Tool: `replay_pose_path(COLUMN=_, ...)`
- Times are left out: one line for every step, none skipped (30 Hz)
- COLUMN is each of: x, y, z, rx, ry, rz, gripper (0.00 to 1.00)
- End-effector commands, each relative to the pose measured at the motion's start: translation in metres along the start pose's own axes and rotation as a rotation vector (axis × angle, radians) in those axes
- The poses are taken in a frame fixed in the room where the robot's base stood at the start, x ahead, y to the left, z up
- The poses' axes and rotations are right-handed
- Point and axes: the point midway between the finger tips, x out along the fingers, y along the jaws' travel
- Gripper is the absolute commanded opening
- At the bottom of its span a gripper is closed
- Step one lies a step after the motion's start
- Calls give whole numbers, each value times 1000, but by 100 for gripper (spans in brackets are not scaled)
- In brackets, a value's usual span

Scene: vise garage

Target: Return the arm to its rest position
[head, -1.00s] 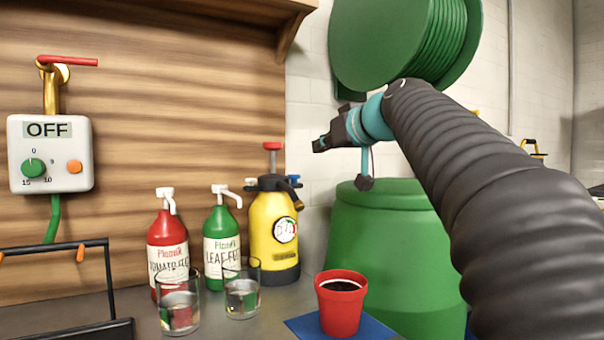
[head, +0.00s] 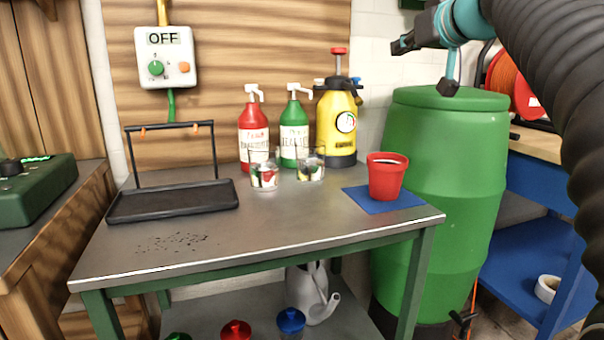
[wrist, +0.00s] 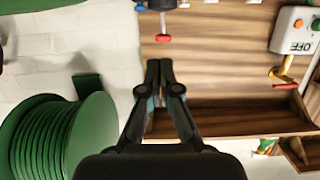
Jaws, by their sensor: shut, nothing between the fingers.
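My gripper (head: 402,46) is at the upper right in the head view, raised above the bench and beside the top of the green barrel. It is shut and empty. In the wrist view its two dark fingers (wrist: 159,66) meet in front of the wooden wall panel, touching nothing. My dark ribbed arm reaches in from the right edge of the head view and hides part of what is behind it.
A metal bench (head: 290,228) holds a black tray (head: 172,200), red bottle (head: 253,138), green bottle (head: 294,132), yellow sprayer (head: 337,130), two glasses and a red pot (head: 386,180) on a blue mat (head: 372,205). A green barrel (head: 440,190) stands right. A hose reel (wrist: 60,140) shows in the wrist view.

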Motion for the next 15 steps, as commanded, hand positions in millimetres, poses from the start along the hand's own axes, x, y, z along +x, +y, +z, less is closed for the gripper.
replay_pose_path(x=-1, y=-2, z=6, rx=8, ry=-14, rz=1, gripper=0)
replay_pose_path(x=-2, y=-3, z=9, rx=13, ry=-22, rz=2, gripper=0)
replay_pose_path(x=-3, y=-4, z=14, rx=18, ry=-32, rz=5, gripper=0)
replay_pose_path(x=-4, y=-5, z=17, rx=22, ry=-41, rz=8, gripper=0)
replay_pose_path(x=-5, y=-6, z=20, rx=26, ry=-48, rz=11, gripper=0)
replay_pose_path(x=-6, y=-7, z=26, rx=34, ry=-61, rz=13, gripper=0)
replay_pose_path(x=-7, y=-8, z=30, rx=38, ry=-69, rz=15, gripper=0)
replay_pose_path(x=-8, y=-9, z=34, rx=42, ry=-79, rz=17, gripper=0)
replay_pose_path(x=-10, y=-12, z=40, rx=49, ry=-93, rz=19, gripper=0)
replay_pose_path(x=-11, y=-14, z=46, rx=55, ry=-104, rz=21, gripper=0)
replay_pose_path(x=-12, y=-16, z=51, rx=60, ry=-116, rz=22, gripper=0)
replay_pose_path(x=-14, y=-19, z=58, rx=67, ry=-132, rz=24, gripper=0)
replay_pose_path(x=-15, y=-22, z=64, rx=74, ry=-145, rz=25, gripper=0)
replay_pose_path(x=-16, y=-24, z=71, rx=78, ry=-160, rz=27, gripper=0)
replay_pose_path(x=-19, y=-28, z=80, rx=88, ry=-179, rz=30, gripper=0)
